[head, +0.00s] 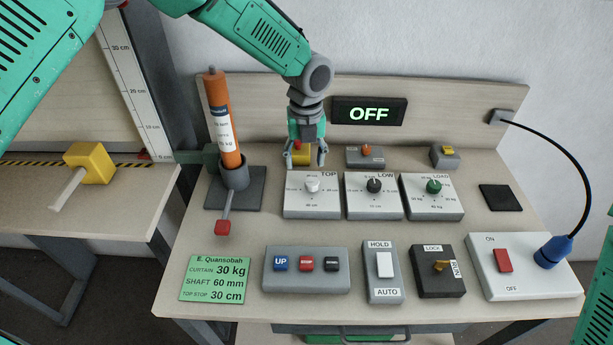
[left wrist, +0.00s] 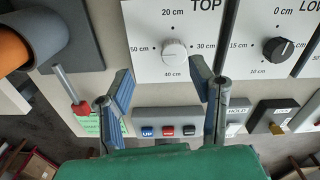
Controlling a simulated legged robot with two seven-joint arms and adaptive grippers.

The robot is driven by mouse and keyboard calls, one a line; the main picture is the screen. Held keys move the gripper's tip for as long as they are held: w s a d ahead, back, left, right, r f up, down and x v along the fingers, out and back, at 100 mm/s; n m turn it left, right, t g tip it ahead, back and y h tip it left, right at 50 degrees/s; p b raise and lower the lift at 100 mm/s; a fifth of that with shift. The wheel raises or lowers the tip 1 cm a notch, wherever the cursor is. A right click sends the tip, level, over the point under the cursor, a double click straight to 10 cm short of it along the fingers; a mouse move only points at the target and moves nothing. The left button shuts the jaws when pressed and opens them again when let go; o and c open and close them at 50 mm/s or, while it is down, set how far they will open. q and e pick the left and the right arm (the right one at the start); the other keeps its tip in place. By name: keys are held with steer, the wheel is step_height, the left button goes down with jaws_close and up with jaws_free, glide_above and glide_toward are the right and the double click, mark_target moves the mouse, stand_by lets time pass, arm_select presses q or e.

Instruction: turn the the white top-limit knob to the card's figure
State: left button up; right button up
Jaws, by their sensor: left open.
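The white top-limit knob (head: 312,184) sits on the panel marked TOP (head: 308,206). In the left wrist view the knob (left wrist: 174,52) is round, with scale figures 20, 30, 40 and 50 cm around it; its pointer is too small to read surely. My left gripper (head: 304,160) is open and empty, pointing down just behind the knob. In the left wrist view its fingers (left wrist: 160,72) stand apart on either side below the knob, not touching it. The green card (head: 215,280) reads curtain 30 kg, shaft 60 mm, top stop 30 cm. My right gripper is out of view.
The LOW black knob (head: 374,185) and LOAD green knob (head: 433,187) stand to the right. An orange roller (head: 222,120) stands upright at left. Button, HOLD/AUTO and lock boxes line the front. The display (head: 369,112) reads OFF.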

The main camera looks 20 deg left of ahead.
mark_target(311, 181)
arm_select(q)
steer(key=f, duration=0.2)
steer(key=d+f, duration=0.1)
steer(key=shift+w+f, duration=0.1)
steer(key=shift+f, duration=0.25)
steer(key=d+f, duration=0.2)
steer(key=shift+d+f+p, duration=0.25)
steer(key=shift+d+p, duration=0.05)
steer(key=shift+p, duration=0.05)
steer(key=shift+a+f, duration=0.15)
steer(key=shift+a, duration=0.1)
steer(key=shift+a+f, duration=0.15)
steer(key=shift+a, duration=0.95)
steer(key=c, duration=0.5)
steer(key=shift+a, duration=0.1)
steer(key=c, duration=0.5)
steer(key=shift+d+f, duration=0.1)
steer(key=shift+d, duration=0.1)
steer(key=shift+c, duration=0.6)
steer(key=shift+d+r, duration=0.2)
steer(key=shift+d, duration=0.6)
steer(key=shift+a+f, duration=0.1)
steer(key=shift+a, duration=0.5)
steer(key=shift+d, duration=0.1)
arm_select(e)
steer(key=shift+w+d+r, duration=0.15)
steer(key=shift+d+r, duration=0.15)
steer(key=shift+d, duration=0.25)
